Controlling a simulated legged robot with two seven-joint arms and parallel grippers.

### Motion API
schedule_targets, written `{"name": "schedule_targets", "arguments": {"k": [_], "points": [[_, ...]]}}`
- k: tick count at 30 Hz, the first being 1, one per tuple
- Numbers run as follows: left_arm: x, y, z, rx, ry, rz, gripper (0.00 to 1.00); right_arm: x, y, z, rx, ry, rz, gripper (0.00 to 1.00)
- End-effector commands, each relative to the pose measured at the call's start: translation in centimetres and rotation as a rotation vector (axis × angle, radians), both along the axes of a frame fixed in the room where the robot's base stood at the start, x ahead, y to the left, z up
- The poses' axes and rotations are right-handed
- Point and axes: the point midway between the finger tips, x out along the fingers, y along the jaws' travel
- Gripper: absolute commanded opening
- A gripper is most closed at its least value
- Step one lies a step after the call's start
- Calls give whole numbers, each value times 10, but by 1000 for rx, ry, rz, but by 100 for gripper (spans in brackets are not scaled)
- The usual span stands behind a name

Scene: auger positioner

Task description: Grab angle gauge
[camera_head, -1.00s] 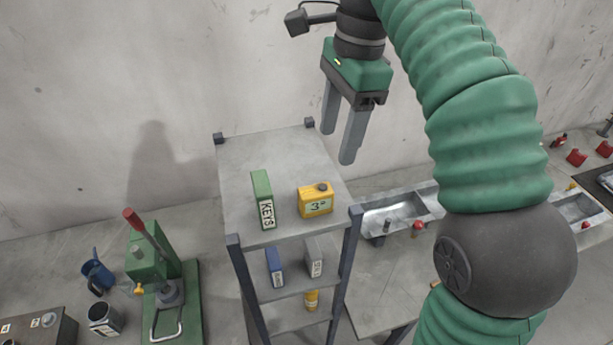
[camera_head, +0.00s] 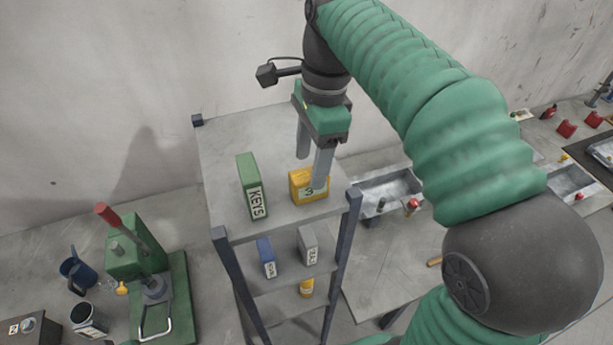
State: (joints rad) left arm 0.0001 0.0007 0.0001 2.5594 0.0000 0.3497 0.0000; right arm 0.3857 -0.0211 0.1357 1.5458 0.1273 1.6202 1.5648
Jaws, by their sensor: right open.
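The angle gauge is most likely the yellow box with a pale "3" display (camera_head: 300,192), standing on the top shelf of the grey rack. My right gripper (camera_head: 311,170) is open and points down at it. The other finger is behind or above the box's top. I cannot tell whether the fingers touch it. My left gripper is not in view.
A green KEYS box (camera_head: 250,184) stands just left of the yellow box. The rack's top shelf (camera_head: 225,150) is clear behind them. Lower shelves hold a blue box (camera_head: 266,257) and a grey box (camera_head: 308,245). A green press (camera_head: 140,262) stands at left.

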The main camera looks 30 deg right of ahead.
Motion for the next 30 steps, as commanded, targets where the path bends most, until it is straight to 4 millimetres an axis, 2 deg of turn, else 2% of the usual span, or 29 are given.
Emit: {"name": "schedule_targets", "arguments": {"k": [1,5,11,24,30], "points": [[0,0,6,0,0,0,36,-1,3,-5,-2,1,1,58],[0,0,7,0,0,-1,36,-2,9,-20,-5,-2,2,58],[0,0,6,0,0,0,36,0,14,-22,-8,-3,3,58],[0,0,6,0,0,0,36,0,5,-24,-1,-1,2,2],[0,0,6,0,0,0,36,0,6,-24,-3,1,1,0]]}}
